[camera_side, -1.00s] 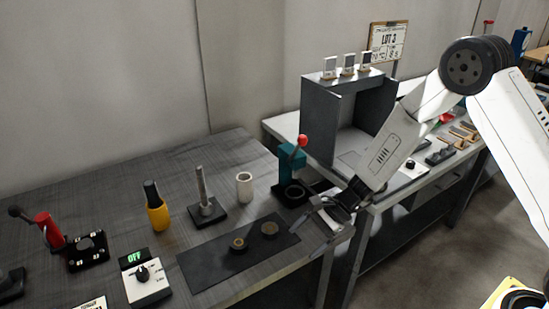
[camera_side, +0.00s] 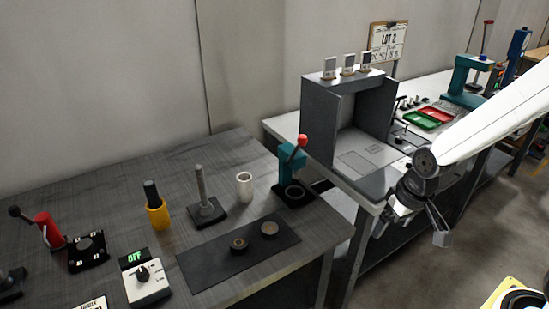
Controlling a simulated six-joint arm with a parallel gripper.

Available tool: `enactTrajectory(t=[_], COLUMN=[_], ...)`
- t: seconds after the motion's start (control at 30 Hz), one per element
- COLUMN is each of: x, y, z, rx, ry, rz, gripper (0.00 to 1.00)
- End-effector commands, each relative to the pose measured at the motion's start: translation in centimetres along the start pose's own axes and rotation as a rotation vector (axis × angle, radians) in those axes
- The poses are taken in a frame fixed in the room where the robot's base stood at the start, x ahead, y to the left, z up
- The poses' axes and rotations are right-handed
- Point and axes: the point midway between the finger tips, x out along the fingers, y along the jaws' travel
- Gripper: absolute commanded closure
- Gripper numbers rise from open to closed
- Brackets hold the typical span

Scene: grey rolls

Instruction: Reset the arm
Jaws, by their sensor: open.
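My gripper (camera_side: 441,224) hangs at the right, in front of the second bench's front edge and over the aisle. It is open, its fingers point down and to the right, and nothing shows between them. My white arm reaches in from the right edge. The gripper is well apart from the things on the grey-topped bench (camera_side: 130,187).
A dark mat (camera_side: 215,265) holds two short brass-coloured rolls (camera_side: 238,245) (camera_side: 269,229). Near it stand a white cylinder (camera_side: 245,186), a post on a base (camera_side: 203,200), a teal press (camera_side: 291,170) and a yellow holder (camera_side: 158,213). A grey open booth (camera_side: 318,124) stands behind.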

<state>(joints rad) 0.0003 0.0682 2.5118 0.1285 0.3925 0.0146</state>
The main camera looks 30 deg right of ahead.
Motion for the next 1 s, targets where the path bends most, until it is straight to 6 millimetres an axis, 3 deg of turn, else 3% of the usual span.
enactTrajectory(t=[0.23,1.0], x=[-0.99,-1.01], y=[0.83,0.87], z=[0.31,0.31], rx=[-0.132,-0.137], ry=[0.062,0.063], rz=[0.044,0.045], gripper=[0.00,0.00])
